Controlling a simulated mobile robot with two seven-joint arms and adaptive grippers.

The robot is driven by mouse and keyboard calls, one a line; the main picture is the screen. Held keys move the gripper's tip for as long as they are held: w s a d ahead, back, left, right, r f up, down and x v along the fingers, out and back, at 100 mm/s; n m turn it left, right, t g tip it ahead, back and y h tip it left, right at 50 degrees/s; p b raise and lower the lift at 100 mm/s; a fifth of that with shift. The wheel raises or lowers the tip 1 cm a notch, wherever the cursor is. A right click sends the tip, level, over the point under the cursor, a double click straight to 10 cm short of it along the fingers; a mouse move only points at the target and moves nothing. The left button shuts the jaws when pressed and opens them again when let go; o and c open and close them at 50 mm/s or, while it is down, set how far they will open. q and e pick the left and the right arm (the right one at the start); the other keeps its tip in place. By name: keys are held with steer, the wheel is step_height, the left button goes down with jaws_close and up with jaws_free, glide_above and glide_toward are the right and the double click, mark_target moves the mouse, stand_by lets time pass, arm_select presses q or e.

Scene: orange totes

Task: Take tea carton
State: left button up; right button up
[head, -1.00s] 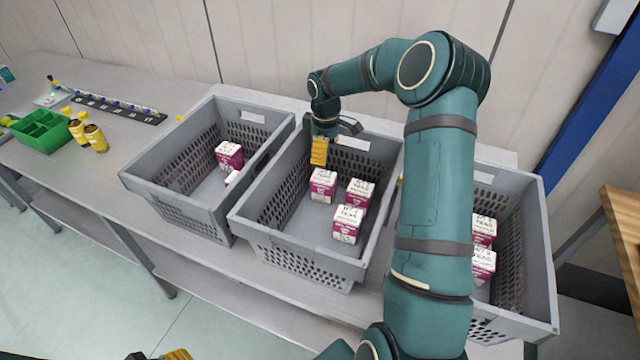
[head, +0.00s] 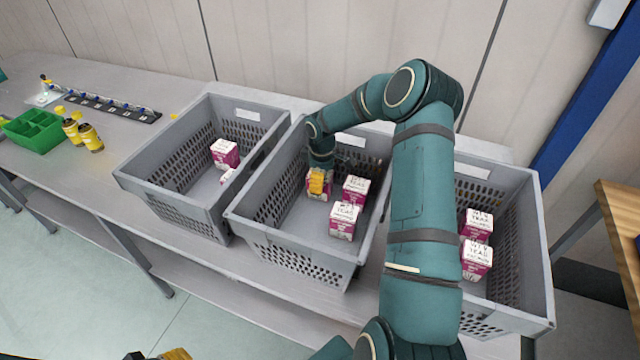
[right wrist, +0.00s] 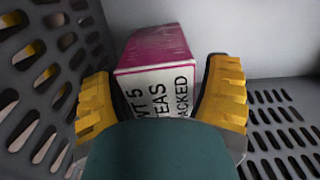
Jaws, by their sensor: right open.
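The tea cartons are white and magenta boxes with black lettering. One carton (right wrist: 155,62) stands near the back left of the middle grey tote (head: 292,243). My right gripper (head: 318,182) is lowered into that tote over this carton. In the right wrist view its yellow fingers are open, one on each side of the carton; contact cannot be told. In the head view the gripper hides much of the carton. Two more cartons (head: 355,190) (head: 343,220) stand close to the right and in front. Of my left gripper (head: 172,354) only a yellow and black sliver shows at the bottom edge.
The left tote (head: 170,200) holds cartons (head: 225,153), and the right tote (head: 535,240) holds cartons (head: 477,258) partly behind my right arm. The middle tote's perforated walls are close around my gripper. A green bin (head: 38,128) and yellow bottles (head: 91,138) stand at the far left.

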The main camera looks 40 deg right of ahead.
steer(key=c, duration=1.1)
steer(key=shift+r, duration=0.1)
